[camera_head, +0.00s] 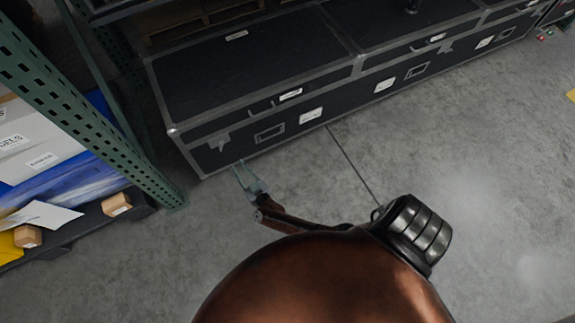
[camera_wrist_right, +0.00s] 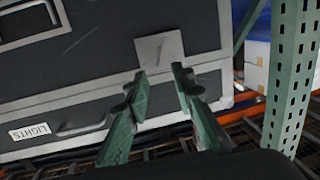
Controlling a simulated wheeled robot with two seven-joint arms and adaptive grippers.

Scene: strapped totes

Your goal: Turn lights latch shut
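In the right wrist view a dark case (camera_wrist_right: 90,60) with grey edging bears a white LIGHTS label (camera_wrist_right: 30,131) at lower left. A grey latch plate (camera_wrist_right: 158,48) sits on the case near its right end, across or close to the seam. I cannot tell whether the latch is open or shut. My right gripper (camera_wrist_right: 161,70) has its green fingers apart, with nothing visible between them; the tips lie just below the plate in the picture. Contact cannot be judged. In the head view the right gripper (camera_head: 248,179) shows near the case front. My left gripper is not in view.
The head view shows a long black case (camera_head: 250,75) with several labels and handles. A green perforated post (camera_head: 100,130) stands to its left. The wrist view has a green post (camera_wrist_right: 290,80) close on the right and dark wire decking below.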

